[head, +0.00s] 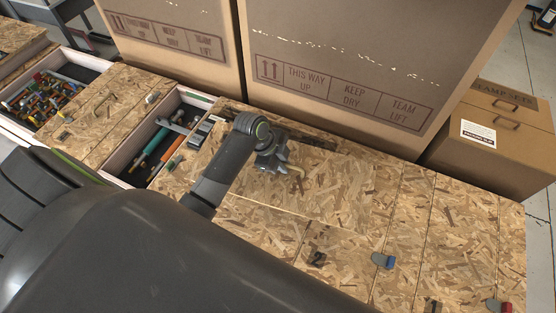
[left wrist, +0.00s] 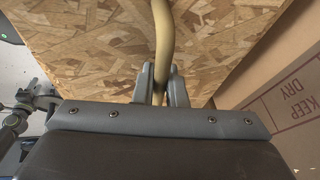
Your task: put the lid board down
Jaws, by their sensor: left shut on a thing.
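The lid board (head: 338,196) is a flat sheet of pressed wood chips with a pale curved handle (left wrist: 164,30). In the head view it lies in the middle of the row of similar boards, looking level; I cannot tell whether it rests on them or hangs slightly above. My left gripper (head: 286,166) is over the board's back left part. In the left wrist view the fingers (left wrist: 164,82) are shut around the handle, with the board's chip surface (left wrist: 95,40) filling the view beyond. My right gripper is not in view.
An open compartment (head: 188,97) with tools lies left of the board, and another bin (head: 50,95) of tools farther left. Tall cardboard boxes (head: 350,60) stand close behind. A smaller carton (head: 500,140) stands at right.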

